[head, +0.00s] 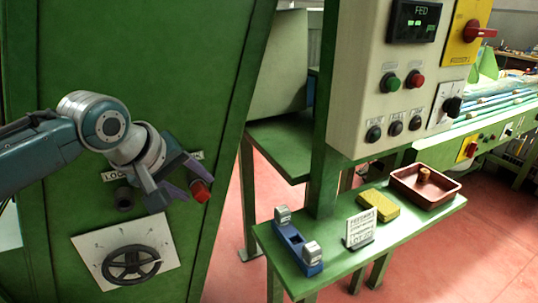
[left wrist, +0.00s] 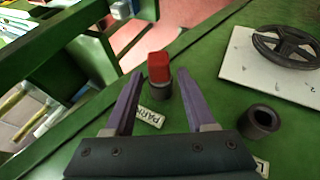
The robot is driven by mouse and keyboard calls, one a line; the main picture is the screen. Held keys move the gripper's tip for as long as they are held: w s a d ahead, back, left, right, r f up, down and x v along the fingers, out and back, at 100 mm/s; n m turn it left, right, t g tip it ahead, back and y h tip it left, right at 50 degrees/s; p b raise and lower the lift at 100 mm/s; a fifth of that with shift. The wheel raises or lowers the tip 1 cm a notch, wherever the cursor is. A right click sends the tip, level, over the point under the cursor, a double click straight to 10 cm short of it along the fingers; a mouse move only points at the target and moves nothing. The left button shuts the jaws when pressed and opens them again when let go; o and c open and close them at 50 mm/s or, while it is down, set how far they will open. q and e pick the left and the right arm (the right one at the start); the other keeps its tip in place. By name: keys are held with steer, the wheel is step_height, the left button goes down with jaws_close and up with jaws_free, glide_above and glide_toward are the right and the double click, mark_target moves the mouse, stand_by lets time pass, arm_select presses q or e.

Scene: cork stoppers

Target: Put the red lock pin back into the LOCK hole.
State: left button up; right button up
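The red lock pin (head: 201,191) sticks out from the green machine panel. In the left wrist view the pin (left wrist: 158,68) sits in a dark collar (left wrist: 160,88) beside the PARK label (left wrist: 150,117). My left gripper (head: 197,186) is open at the panel. In the wrist view its two purple fingers (left wrist: 160,76) stand on either side of the pin, with gaps showing. The LOCK hole (head: 124,198) is a dark round collar under its partly hidden label (head: 114,175). It looks empty in the wrist view (left wrist: 262,121). My right gripper is not in view.
A black handwheel (head: 131,264) on a white plate is below the LOCK hole. A green bench (head: 335,262) to the right holds a blue tool, a sign (head: 360,228), a yellow block (head: 378,205) and a red tray (head: 407,194). A control box (head: 390,75) hangs above.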

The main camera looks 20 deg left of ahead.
mark_target(198, 200)
arm_select(q)
jaws_close()
steer(key=shift+s+d+p, duration=0.4)
steer(key=shift+d+p, duration=0.1)
steer(key=shift+p, duration=0.4)
stand_by(0.4)
steer(key=shift+s+d+r+p, duration=0.1)
steer(key=shift+s+d+p, duration=0.35)
steer(key=shift+p, duration=0.25)
steer(key=shift+s+d+p, duration=0.85)
steer(key=shift+d+p, duration=0.25)
steer(key=shift+p, duration=0.1)
steer(key=shift+s+d, duration=0.3)
